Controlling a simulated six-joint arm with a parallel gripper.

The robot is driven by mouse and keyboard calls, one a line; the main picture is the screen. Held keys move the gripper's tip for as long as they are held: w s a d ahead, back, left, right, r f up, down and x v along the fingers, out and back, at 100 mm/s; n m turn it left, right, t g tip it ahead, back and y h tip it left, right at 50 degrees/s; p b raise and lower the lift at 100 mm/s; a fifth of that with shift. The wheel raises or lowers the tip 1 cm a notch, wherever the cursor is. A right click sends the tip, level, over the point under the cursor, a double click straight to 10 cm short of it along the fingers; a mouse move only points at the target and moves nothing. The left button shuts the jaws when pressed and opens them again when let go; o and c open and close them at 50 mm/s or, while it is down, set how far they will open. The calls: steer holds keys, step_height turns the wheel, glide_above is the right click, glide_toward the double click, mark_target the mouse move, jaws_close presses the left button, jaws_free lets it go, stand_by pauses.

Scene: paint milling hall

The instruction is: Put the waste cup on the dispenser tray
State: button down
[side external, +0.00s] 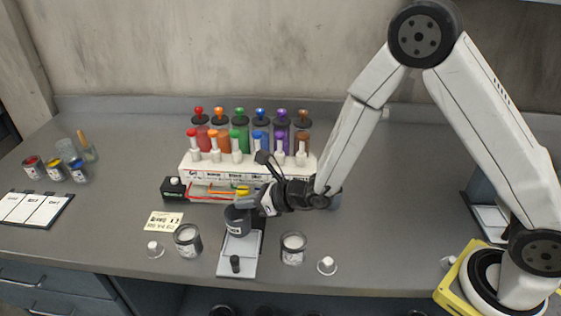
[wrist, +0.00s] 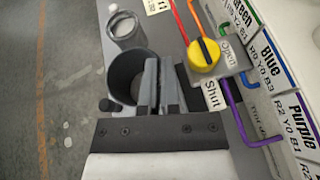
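The waste cup (side external: 237,220) is a dark grey cup with a pale label, upright at the front of the dispenser. In the wrist view the cup (wrist: 124,76) shows its dark, open mouth. My gripper (wrist: 158,82) has one finger inside the cup's mouth and the other outside, closed on its wall. My gripper (side external: 264,204) reaches the cup from the right in the side view. The dispenser tray (side external: 228,262) is a pale plate with a black knob at its front. The cup is over its back part; I cannot tell whether they touch.
Glass jars stand left (side external: 187,241) and right (side external: 293,249) of the tray. A yellow valve handle (wrist: 205,55) with Open and Shut labels is close beside my gripper. The white dispenser rack (side external: 240,172) with several coloured bottles stands behind.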

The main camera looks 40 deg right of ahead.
steer(key=shift+f, duration=0.8)
steer(key=shift+f, duration=1.75)
steer(key=shift+f, duration=0.1)
steer(key=c, duration=0.8)
jaws_free()
steer(key=shift+v, duration=6.05)
steer(key=shift+a, duration=0.2)
